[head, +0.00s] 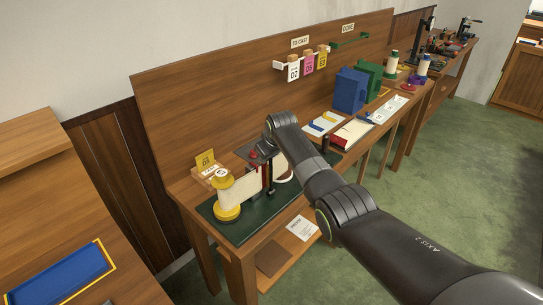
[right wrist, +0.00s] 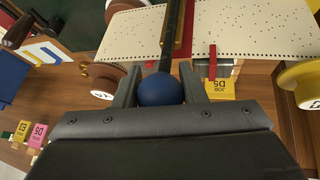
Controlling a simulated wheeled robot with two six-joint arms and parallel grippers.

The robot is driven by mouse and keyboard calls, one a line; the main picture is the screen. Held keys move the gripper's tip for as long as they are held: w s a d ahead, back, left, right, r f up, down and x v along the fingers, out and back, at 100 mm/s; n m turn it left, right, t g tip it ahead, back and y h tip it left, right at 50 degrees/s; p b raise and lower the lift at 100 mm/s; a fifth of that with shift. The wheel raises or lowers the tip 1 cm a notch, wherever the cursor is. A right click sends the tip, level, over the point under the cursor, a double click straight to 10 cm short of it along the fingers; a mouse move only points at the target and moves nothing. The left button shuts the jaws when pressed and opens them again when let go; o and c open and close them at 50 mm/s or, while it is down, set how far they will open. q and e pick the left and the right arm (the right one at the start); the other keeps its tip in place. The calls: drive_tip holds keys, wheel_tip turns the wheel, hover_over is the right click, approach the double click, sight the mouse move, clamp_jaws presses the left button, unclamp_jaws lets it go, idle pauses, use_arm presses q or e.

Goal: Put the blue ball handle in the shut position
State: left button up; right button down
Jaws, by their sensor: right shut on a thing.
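The blue ball handle (right wrist: 160,90) shows in the right wrist view as a dark blue ball on the end of a black rod (right wrist: 171,35). My right gripper (right wrist: 159,72) has its two fingers on either side of the ball and is shut on it. In the head view my right arm reaches in from the lower right to the machine on the dark green base (head: 240,228). My wrist hides the ball there. I cannot tell the handle's exact position. My left gripper is out of view.
A punched paper ribbon (right wrist: 240,30) crosses the machine near the yellow spool (head: 228,208). A yellow job card (right wrist: 220,89) stands close by. Blue (head: 349,91) and green (head: 369,77) boxes stand farther along the wooden bench. Green floor is clear in front.

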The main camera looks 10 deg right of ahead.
drive_tip(key=shift+r, duration=0.1)
idle(0.4)
drive_tip(key=c, duration=1.2)
unclamp_jaws()
drive_tip(key=shift+w+a, duration=0.1)
drive_tip(key=shift+o, duration=1.5)
